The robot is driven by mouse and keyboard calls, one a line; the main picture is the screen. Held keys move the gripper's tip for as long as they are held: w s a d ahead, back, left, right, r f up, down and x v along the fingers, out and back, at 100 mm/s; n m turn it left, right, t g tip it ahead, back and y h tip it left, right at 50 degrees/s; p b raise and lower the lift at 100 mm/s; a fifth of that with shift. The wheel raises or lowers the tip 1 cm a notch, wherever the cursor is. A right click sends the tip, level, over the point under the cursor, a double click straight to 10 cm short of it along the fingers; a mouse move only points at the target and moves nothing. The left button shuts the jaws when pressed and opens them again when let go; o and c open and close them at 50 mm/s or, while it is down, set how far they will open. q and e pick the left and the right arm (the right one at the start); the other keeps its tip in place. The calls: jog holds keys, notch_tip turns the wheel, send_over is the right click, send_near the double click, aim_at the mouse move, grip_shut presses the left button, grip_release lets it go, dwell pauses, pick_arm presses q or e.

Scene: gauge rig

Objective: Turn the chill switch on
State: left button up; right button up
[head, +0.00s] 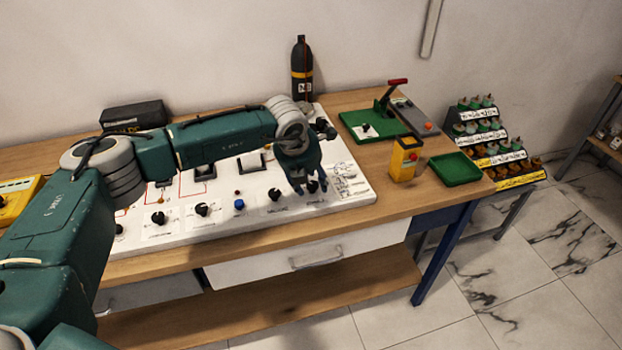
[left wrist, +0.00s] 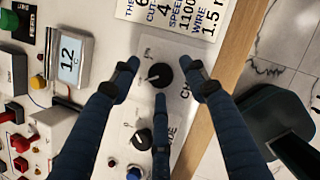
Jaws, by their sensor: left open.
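The chill switch is a black round knob (left wrist: 158,76) with a pale pointer line, on a white plate with a partly hidden label starting "CH". In the head view the knob (head: 312,187) shows at the right end of the panel's front row, beneath my left gripper. My left gripper (head: 306,182) is open and points down over it. In the left wrist view the three fingers of my left gripper (left wrist: 161,72) spread around the knob, with no clear contact. The pointer's exact setting is too small to read surely. My right gripper is not in view.
Another black knob (left wrist: 143,137) sits close beside it, and a blue button (head: 239,204) is further left. A display (left wrist: 70,55) reads 12. On the bench are a yellow box (head: 404,160), a green tray (head: 455,168) and a dark bottle (head: 302,72). The bench edge is near.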

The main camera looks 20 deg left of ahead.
pick_arm(q)
jog(key=shift+f, duration=0.1)
grip_shut()
